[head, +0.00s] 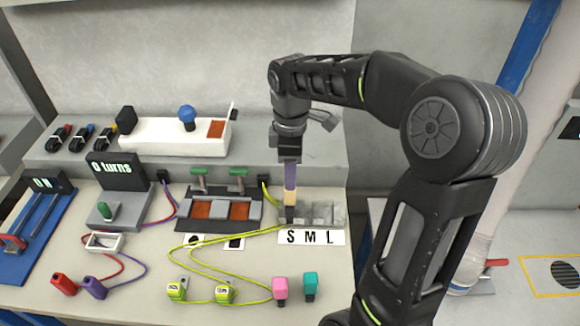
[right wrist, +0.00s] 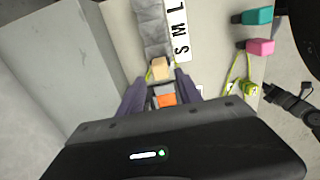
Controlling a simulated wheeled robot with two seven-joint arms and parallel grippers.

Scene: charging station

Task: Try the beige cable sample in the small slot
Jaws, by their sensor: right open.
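The beige cable sample (head: 290,198) stands upright at the S end of the grey slot block (head: 327,212), with a dark part below it. How deep it sits in the small slot I cannot tell. It also shows in the right wrist view (right wrist: 160,68), beside the letter S. My right gripper (head: 290,186) points down right above the sample. In the right wrist view its purple fingers (right wrist: 158,80) are apart, with the sample between or just beyond their tips; contact is unclear. My left gripper is not in view.
The S M L label (head: 311,237) lies in front of the slot block. A pink block (head: 280,288) and a teal block (head: 310,285) stand near the front edge. Yellow-green cables (head: 215,247) lie to the left. The back shelf holds a white device (head: 165,135).

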